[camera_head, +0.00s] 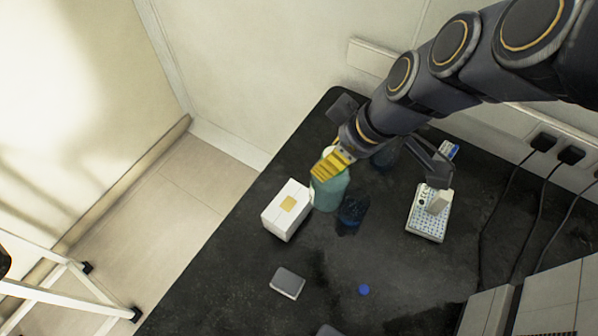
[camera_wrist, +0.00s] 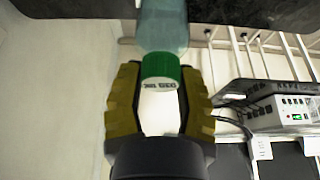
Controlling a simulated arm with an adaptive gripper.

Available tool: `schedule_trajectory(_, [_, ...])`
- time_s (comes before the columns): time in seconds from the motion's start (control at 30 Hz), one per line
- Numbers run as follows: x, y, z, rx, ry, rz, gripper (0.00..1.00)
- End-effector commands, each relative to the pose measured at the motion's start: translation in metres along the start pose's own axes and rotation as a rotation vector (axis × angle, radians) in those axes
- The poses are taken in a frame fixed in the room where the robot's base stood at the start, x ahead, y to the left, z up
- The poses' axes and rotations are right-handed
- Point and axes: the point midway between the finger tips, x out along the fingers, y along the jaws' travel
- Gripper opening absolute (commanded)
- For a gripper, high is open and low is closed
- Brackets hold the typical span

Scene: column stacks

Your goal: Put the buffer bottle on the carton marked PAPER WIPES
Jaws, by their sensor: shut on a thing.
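My gripper (camera_head: 329,167), with yellow fingers, is shut on a teal-green bottle (camera_head: 331,194) near the table's left edge. A white part shows between the fingers, and a pale teal part lies beyond the band. A white carton (camera_head: 275,218) with a tan patch stands just left of the bottle in the picture. Its marking is too small to read. I cannot tell whether the bottle touches the table or the carton.
A dark blue object (camera_head: 352,211) stands close right of the bottle. A white device (camera_head: 429,222) with a gridded top is farther right. A grey box (camera_head: 287,283) and a blue disc (camera_head: 364,290) lie in front. The black table (camera_head: 235,285) is bare at front left.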

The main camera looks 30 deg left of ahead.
Motion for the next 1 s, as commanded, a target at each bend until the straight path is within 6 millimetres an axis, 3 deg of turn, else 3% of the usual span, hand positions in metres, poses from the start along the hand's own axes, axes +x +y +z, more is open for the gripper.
schedule_trajectory(0.1, [-0.011,-0.036,0.009,-0.07,0.001,-0.02,0.02])
schedule_trajectory(0.2, [-0.016,-0.058,0.015,-0.119,-0.001,-0.033,0.02])
schedule_trajectory(0.4, [-0.018,-0.08,0.024,-0.172,-0.009,-0.049,0.02])
schedule_trajectory(0.57, [-0.007,-0.075,0.017,-0.179,-0.014,-0.057,0.02])
schedule_trajectory(1.0, [0.058,-0.026,-0.03,-0.174,-0.013,-0.056,0.02])
